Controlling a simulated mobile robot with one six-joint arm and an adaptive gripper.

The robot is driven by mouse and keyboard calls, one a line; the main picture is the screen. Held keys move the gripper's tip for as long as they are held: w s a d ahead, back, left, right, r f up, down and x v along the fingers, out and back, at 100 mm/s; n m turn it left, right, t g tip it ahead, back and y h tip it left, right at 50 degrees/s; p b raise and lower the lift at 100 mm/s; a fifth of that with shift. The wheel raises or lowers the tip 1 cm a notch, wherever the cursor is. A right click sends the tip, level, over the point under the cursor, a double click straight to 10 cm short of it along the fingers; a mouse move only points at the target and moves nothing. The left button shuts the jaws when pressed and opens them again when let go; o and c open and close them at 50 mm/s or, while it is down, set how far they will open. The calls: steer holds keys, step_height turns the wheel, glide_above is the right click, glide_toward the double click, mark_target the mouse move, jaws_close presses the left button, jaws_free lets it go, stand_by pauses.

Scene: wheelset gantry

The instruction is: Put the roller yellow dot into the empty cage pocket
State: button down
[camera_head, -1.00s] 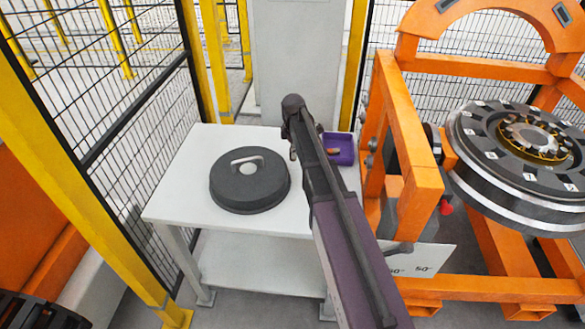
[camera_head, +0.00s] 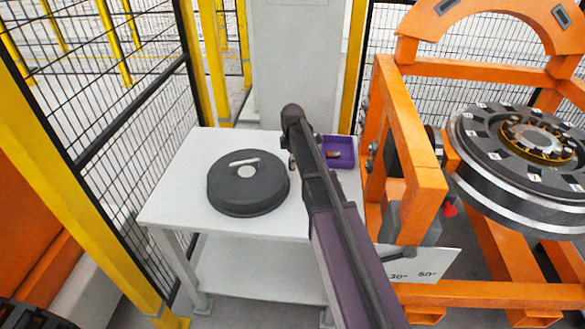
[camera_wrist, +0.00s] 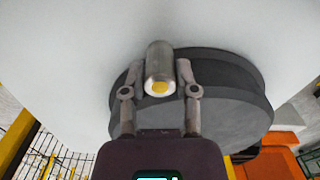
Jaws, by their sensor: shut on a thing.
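My gripper (camera_wrist: 161,72) is shut on the roller yellow dot (camera_wrist: 160,58), a grey metal cylinder. Its near end, in the wrist view, has a pale rim and a yellow dot (camera_wrist: 161,88). One finger is on each side of it. In the head view the gripper is mostly hidden behind my arm, over the right side of the white table. The bearing (camera_head: 525,150) with its dark cage ring lies in the orange gantry at the right, away from my gripper. White tags mark its ring; I cannot tell which pocket is empty.
A round black cover with a handle (camera_head: 248,190) rests on the white table (camera_head: 172,205); it also shows behind my gripper in the wrist view (camera_wrist: 235,115). A purple tray (camera_head: 345,145) sits beside my arm. The orange gantry post (camera_head: 410,150) stands between table and bearing.

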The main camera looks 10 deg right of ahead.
steer(key=shift+f+b, duration=1.05)
steer(key=shift+f, duration=0.3)
steer(key=shift+f, duration=0.1)
steer(key=shift+c, duration=1.9)
jaws_free()
step_height(320, 180, up, 12)
steer(key=p, duration=1.2)
steer(key=shift+s, duration=0.15)
